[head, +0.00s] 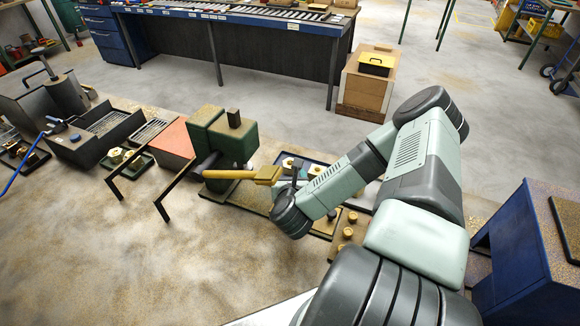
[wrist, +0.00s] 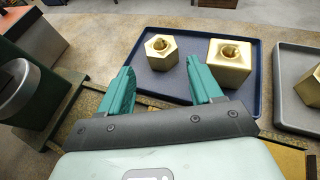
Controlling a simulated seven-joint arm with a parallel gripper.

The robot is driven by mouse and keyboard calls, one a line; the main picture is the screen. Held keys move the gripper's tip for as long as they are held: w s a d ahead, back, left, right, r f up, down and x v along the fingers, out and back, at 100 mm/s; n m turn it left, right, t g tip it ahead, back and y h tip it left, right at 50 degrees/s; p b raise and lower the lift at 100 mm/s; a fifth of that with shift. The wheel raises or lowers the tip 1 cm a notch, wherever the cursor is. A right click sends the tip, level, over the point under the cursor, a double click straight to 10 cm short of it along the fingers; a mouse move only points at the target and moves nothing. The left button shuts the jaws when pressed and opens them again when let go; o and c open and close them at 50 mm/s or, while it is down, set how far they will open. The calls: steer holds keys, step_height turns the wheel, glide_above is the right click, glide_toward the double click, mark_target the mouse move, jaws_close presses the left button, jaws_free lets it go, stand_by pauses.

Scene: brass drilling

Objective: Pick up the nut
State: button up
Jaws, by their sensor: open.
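A brass hexagonal nut (wrist: 161,54) with a round hole stands in a dark blue tray (wrist: 152,86) in the wrist view. A square brass block (wrist: 229,64) with a hole stands to its right in the same tray. My gripper (wrist: 160,68) has its two teal fingers wide apart, with nothing between them. In the picture the nut appears beyond and between the fingertips, apart from them. In the head view the tray (head: 318,158) shows behind my arm with brass pieces in it. My gripper there is mostly hidden by my wrist.
A grey tray (wrist: 283,100) with another brass piece (wrist: 309,86) lies to the right. A green machine (head: 233,132) with a yellow handle (head: 230,174) stands left of my wrist. Several brass pieces sit on a board (head: 338,248) in front.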

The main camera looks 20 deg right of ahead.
mark_target(290, 162)
steer(key=x, duration=0.6)
steer(key=shift+w+d, duration=0.2)
steer(key=shift+w, duration=0.15)
steer(key=shift+r, duration=0.1)
jaws_close()
